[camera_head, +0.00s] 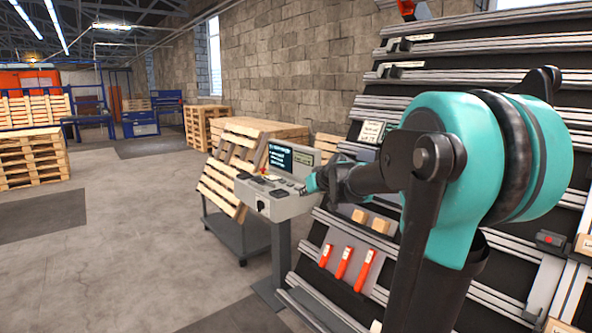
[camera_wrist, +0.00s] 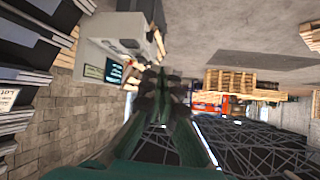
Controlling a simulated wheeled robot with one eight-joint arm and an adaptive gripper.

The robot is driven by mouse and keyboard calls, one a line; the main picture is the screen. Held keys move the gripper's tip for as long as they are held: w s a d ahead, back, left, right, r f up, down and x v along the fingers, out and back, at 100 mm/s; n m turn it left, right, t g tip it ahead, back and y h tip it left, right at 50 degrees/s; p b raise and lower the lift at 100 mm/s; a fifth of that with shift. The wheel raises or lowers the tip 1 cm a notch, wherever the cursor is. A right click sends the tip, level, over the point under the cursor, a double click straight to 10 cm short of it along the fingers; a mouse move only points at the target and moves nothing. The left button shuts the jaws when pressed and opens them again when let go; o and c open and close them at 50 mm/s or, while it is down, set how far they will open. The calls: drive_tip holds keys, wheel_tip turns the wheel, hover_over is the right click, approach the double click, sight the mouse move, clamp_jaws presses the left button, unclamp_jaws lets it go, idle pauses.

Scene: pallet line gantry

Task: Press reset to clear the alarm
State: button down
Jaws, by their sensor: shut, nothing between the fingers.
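A grey control console (camera_head: 288,207) stands on a pedestal in the middle of the head view. It has a dark lit screen (camera_head: 280,157), small dark controls on its sloped face and a small red part (camera_head: 264,170) near the screen. I cannot tell which control is reset. My gripper (camera_head: 309,184) is shut and empty at the console's right side; whether it touches is unclear. In the wrist view, turned upside down, my gripper (camera_wrist: 164,78) covers the middle, with the console (camera_wrist: 105,28) and screen (camera_wrist: 113,72) to its upper left.
A rack with sloping rails (camera_head: 430,65) fills the right, holding red-handled tools (camera_head: 344,263) and wooden blocks (camera_head: 380,225). A cart (camera_head: 236,237) with a leaning pallet (camera_head: 222,185) stands behind the console. Pallet stacks (camera_head: 33,160) are farther left. The floor at left is open.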

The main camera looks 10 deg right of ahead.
drive_tip(key=s+d+f+m+g+h, duration=0.1)
drive_tip(key=s+f+g, duration=0.2)
drive_tip(key=s+f, duration=1)
drive_tip(key=s+d+f+m+g+h, duration=0.1)
drive_tip(key=s+d+f+g+h, duration=0.1)
drive_tip(key=s+f, duration=1.1)
drive_tip(key=s+g, duration=0.1)
drive_tip(key=s, duration=0.6)
drive_tip(key=shift+d+f+m+h, duration=0.3)
drive_tip(key=shift+m, duration=0.1)
drive_tip(key=shift+w, duration=0.1)
